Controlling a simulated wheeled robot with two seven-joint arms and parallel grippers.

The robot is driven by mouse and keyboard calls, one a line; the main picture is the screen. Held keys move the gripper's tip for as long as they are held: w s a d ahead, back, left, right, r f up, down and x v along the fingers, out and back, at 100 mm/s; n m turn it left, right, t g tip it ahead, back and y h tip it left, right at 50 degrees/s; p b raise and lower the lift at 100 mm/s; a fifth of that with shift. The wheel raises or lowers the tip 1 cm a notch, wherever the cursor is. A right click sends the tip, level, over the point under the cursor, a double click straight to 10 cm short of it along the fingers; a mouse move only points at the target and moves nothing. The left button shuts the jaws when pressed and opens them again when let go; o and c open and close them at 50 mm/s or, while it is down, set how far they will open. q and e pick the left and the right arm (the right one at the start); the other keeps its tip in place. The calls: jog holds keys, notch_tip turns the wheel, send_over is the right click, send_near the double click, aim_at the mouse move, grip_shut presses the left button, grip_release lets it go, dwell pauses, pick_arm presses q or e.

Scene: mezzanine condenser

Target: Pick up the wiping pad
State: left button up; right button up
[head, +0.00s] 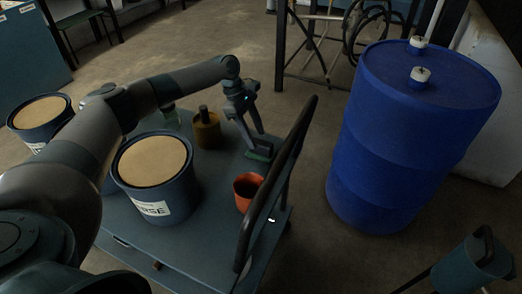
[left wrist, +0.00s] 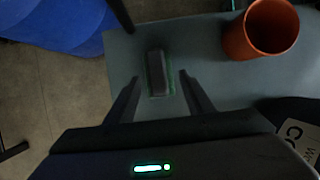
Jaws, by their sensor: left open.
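The wiping pad (left wrist: 157,72) lies on the cart top in the left wrist view, a dark block with a green edge around its base. It also shows in the head view (head: 258,155), green, near the cart's far right side. My left gripper (left wrist: 158,80) is open, its two fingers apart on either side of the pad's near part, with nothing held. In the head view my left gripper (head: 258,143) points down right over the pad. I cannot tell how high the fingertips are above the cart.
The cart top (head: 215,215) also carries an orange cup (head: 247,193), a brass-coloured canister (head: 207,131) and a labelled bucket (head: 155,175). A black cart handle (head: 272,190) rises close to the pad. A blue drum (head: 405,135) stands right of the cart.

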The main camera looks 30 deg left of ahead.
aim_at(260, 141)
pick_arm(q)
jog(key=shift+w+x, duration=0.15)
jog(key=shift+x, duration=1.1)
jog(key=shift+w+x, duration=0.15)
jog(key=shift+x, duration=1.15)
jog(key=shift+r, duration=0.1)
jog(key=c, duration=1.1)
